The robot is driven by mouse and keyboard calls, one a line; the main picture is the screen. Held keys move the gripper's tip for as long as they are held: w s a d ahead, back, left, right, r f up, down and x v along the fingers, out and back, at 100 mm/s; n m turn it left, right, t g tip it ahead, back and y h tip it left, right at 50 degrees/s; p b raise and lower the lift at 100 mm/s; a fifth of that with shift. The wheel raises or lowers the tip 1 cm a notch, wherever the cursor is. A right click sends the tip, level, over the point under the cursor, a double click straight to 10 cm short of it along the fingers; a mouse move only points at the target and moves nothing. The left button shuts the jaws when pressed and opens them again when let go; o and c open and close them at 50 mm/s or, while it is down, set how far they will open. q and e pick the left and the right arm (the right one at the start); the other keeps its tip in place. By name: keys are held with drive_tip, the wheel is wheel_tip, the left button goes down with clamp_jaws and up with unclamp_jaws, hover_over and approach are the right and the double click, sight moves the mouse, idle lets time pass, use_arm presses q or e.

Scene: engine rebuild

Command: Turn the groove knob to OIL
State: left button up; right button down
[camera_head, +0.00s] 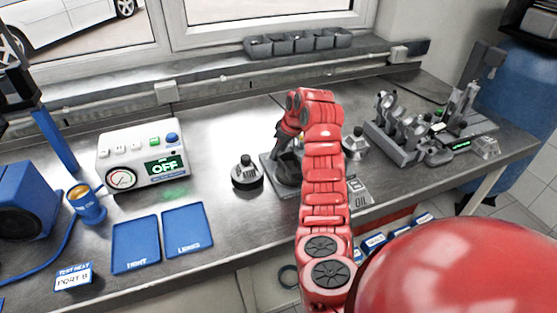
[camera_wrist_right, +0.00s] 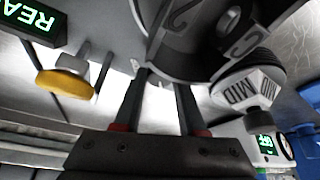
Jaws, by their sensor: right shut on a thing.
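My right gripper (camera_head: 284,150) is at the dark fixture (camera_head: 270,166) in the middle of the bench, partly covered by my red arm. In the right wrist view its two fingers (camera_wrist_right: 160,80) reach up to the underside of a dark cylinder (camera_wrist_right: 200,50) marked with a 2. The gripper is shut on what seems to be the groove knob, which is mostly hidden at the fingertips. An OIL label (camera_head: 361,201) shows just right of my arm. A block marked MID (camera_wrist_right: 248,90) shows in the wrist view. The knob's setting cannot be read. My left gripper is not in view.
A white box (camera_head: 112,147) with a green OFF display stands left, behind two blue trays (camera_head: 136,245) (camera_head: 188,231). A dark round part (camera_head: 247,175) sits just left of the fixture. A metal rack (camera_head: 405,150) stands right. A yellow knob (camera_wrist_right: 65,85) shows in the wrist view.

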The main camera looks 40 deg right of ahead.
drive_tip(key=shift+d+n+y+b, duration=0.1)
drive_tip(key=shift+n+y+b, duration=0.6)
drive_tip(key=shift+n+b, duration=1.15)
drive_tip(key=shift+g, duration=0.3)
drive_tip(key=shift+c, duration=2.4)
unclamp_jaws()
